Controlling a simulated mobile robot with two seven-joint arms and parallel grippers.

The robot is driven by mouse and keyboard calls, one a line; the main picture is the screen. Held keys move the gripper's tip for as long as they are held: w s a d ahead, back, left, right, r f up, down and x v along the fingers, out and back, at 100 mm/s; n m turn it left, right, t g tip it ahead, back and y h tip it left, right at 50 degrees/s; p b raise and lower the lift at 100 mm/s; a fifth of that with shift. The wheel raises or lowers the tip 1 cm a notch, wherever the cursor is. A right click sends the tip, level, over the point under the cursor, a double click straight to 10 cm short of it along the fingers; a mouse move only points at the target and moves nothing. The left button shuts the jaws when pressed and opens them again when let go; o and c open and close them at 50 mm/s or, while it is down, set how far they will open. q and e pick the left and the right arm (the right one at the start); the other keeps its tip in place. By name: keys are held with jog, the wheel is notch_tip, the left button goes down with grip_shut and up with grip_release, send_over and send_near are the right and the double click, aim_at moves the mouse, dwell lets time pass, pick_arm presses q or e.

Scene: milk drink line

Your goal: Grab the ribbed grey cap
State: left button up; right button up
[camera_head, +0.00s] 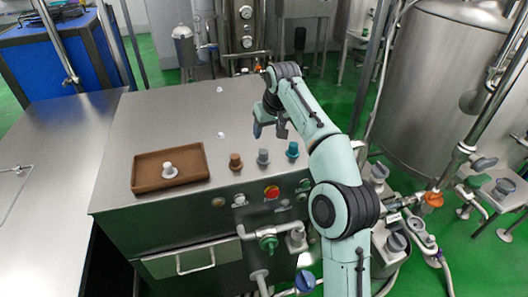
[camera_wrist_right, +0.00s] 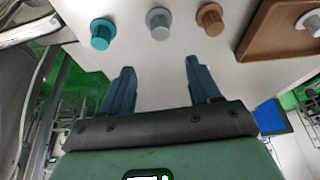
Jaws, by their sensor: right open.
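The ribbed grey cap (camera_head: 263,157) stands on the steel top, in a row between a brown cap (camera_head: 235,162) and a teal cap (camera_head: 292,150). In the right wrist view the grey cap (camera_wrist_right: 158,22) is at the top, beyond the fingertips and roughly in line with the gap between them. My right gripper (camera_head: 270,131) is open and empty, above the steel top and behind the row of caps. Its two blue fingers also show apart in the wrist view (camera_wrist_right: 160,67). My left gripper is not in view.
A brown tray (camera_head: 142,182) holding a pale cap (camera_head: 169,170) lies left of the row; its edge (camera_wrist_right: 248,50) shows at the wrist view's upper right. Two small white pieces lie farther back. The steel top (camera_head: 150,115) is clear at back left.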

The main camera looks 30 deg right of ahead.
aim_at(264, 151)
jog(key=x, duration=0.7)
jog(key=shift+a+f, duration=0.1)
jog(key=shift+f, duration=0.1)
jog(key=f, duration=0.4)
jog(key=shift+w+f, duration=0.2)
jog(key=shift+w, duration=0.1)
jog(key=shift+w+f, duration=0.25)
jog(key=shift+f, duration=0.1)
jog(key=c, duration=0.9)
